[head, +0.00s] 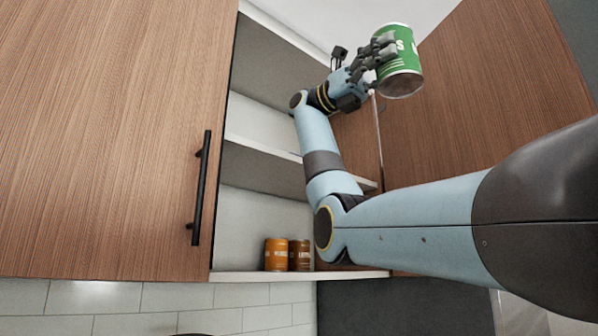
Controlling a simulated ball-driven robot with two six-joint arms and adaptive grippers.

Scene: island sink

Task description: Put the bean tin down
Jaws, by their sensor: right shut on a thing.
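The bean tin (402,72) is a green can with white lettering and bare metal ends, high at the upper right of the head view. My right gripper (376,55) is shut on it from its left side, and its fingers cover part of the label. The tin is slightly tilted and is held up in the air, with nothing seen touching its lower end. My left gripper is not in view.
An open wall cabinet has shelves (260,171) behind my right arm. An orange tin (276,255) and a brown tin (299,256) stand on its bottom shelf (235,276). A wooden door (110,130) with a black handle (201,188) is at left. The upper shelf's visible part looks clear.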

